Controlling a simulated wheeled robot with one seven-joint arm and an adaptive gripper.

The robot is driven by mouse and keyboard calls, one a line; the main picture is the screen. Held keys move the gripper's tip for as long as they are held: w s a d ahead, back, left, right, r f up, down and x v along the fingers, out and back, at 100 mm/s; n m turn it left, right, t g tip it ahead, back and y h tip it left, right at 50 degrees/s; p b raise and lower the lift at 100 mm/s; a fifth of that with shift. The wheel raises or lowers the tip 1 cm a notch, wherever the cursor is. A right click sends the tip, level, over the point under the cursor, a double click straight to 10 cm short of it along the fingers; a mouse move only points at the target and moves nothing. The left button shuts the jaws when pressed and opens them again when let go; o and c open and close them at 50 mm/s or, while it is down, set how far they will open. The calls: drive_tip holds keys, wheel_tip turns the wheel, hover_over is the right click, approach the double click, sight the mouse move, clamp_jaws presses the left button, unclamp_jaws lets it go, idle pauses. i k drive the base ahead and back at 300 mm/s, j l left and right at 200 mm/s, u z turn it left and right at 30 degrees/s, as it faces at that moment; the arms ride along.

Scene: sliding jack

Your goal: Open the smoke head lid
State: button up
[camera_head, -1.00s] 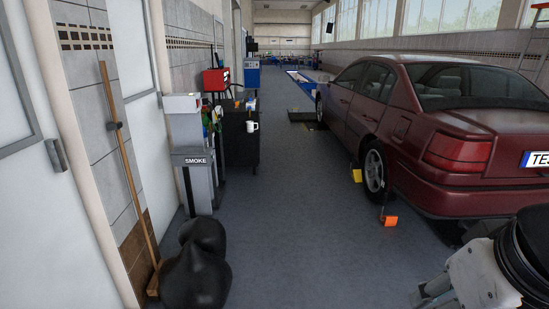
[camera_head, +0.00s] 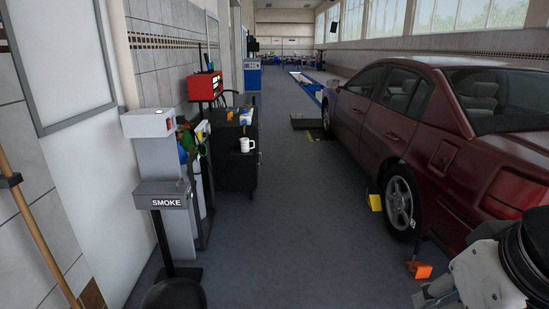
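The smoke head (camera_head: 148,123) is a pale grey box on top of a grey stand at the left, with a small lit spot on its upper face. Its lid looks closed, though the seam is too small to make out. My gripper (camera_head: 434,292) shows only in part at the lower right, beside a black arm link. It is far from the smoke head, and its fingertips are too unclear to tell whether they are open.
A dark cart (camera_head: 238,160) with a white mug (camera_head: 247,145) stands behind the smoke stand. A red car (camera_head: 415,130) fills the right, with orange (camera_head: 419,270) and yellow (camera_head: 375,202) blocks by its wheel. A broom handle (camera_head: 35,230) leans at the left. The middle floor is clear.

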sight(144, 188)
drive_tip(key=i+u, duration=0.1)
drive_tip(key=i, duration=0.5)
drive_tip(key=i+l+u, duration=0.1)
drive_tip(key=i, duration=0.5)
drive_tip(key=i+l+u, duration=0.1)
drive_tip(key=i, duration=0.5)
drive_tip(key=i+l+u, duration=0.2)
drive_tip(key=i+u, duration=0.25)
drive_tip(key=i+l+u, duration=0.35)
drive_tip(key=u, duration=0.15)
drive_tip(key=i+l+u, duration=0.6)
drive_tip(key=l+u, duration=0.35)
drive_tip(key=l, duration=0.15)
drive_tip(key=i+l+u, duration=0.15)
drive_tip(key=l, duration=0.3)
drive_tip(key=l+u, duration=0.2)
drive_tip(key=l, duration=0.25)
